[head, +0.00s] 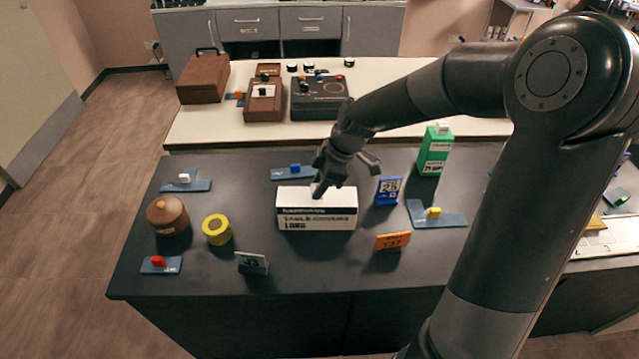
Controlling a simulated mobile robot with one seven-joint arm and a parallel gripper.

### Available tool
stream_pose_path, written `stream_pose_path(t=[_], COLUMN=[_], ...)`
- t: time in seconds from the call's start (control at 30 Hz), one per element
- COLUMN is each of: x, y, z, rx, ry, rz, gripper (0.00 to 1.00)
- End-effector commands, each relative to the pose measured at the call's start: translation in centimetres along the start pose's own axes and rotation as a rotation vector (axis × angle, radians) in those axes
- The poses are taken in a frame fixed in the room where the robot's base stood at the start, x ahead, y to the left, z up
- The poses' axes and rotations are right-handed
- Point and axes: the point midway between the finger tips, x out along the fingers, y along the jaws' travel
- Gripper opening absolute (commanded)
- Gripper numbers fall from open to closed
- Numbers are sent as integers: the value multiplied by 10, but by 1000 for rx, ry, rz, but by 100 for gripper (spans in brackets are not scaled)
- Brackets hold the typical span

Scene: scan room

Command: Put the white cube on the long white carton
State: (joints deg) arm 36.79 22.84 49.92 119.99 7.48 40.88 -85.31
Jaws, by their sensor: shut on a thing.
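The long white carton (316,216) lies on the dark table, with black lettering on its front. My gripper (319,191) points down at the middle of the carton's top. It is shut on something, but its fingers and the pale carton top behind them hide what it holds. I cannot tell whether the fingers touch the carton. A small white cube (184,178) shows on a blue plate (198,186) at the table's left.
Near the carton stand a blue sign (388,191), an orange sign (392,241), a yellow roll (217,229) and a blue plate with a blue block (295,168). A brown pot (167,215) stands left; a green drink carton (435,149) stands right.

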Motion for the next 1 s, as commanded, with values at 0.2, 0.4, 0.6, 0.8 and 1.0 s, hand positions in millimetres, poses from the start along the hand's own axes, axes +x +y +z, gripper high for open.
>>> stream_pose_path(t=[0.2,0.4,0.6,0.8,1.0], x=[2,2,2,-19,-63], y=[0,0,0,2,1], z=[1,1,1,1,0], rx=[1,1,0,4,3], ry=[0,0,0,-1,-3], rz=[-1,-1,0,5,6], gripper=[35,48,48,48,48])
